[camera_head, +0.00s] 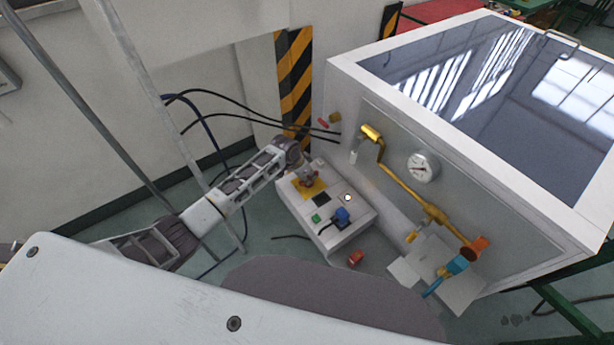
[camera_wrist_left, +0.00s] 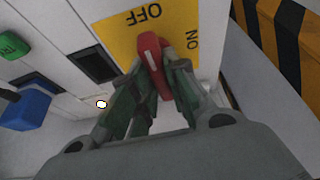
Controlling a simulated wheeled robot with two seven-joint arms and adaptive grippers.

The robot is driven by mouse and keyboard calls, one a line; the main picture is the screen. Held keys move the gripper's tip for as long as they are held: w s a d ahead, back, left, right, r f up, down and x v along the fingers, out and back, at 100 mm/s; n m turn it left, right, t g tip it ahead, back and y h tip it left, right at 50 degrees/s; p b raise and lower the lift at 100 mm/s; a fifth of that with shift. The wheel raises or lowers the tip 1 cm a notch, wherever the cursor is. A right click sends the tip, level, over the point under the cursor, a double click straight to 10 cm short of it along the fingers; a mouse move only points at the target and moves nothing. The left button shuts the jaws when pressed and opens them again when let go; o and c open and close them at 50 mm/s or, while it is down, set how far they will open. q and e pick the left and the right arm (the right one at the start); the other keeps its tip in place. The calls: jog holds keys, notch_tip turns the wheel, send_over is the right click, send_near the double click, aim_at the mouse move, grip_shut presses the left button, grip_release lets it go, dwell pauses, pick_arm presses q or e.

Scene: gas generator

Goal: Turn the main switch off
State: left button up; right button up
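The main switch is a red handle (camera_wrist_left: 151,50) with a white line, on a yellow plate (camera_wrist_left: 112,38) marked OFF and ON. In the left wrist view, the handle's far end points roughly toward the OFF word, and ON is to its right. The switch also shows small in the head view, on the yellow plate (camera_head: 313,190) of a white control box (camera_head: 349,231). My left gripper (camera_wrist_left: 153,72) has its fingers on both sides of the handle, close against it, and appears shut on it. The fingers hide the handle's near part. My right gripper is out of view.
A green button (camera_wrist_left: 12,44) and a blue plug (camera_wrist_left: 27,107) are beside the switch on the box. A large white cabinet with a gauge (camera_head: 423,168) and yellow pipe (camera_head: 402,188) stands right. Black cables (camera_head: 235,106) run behind my left arm. A striped post (camera_head: 295,78) stands behind.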

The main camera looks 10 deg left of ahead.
pick_arm(q)
jog(key=o, duration=0.5)
jog(key=shift+v, duration=6)
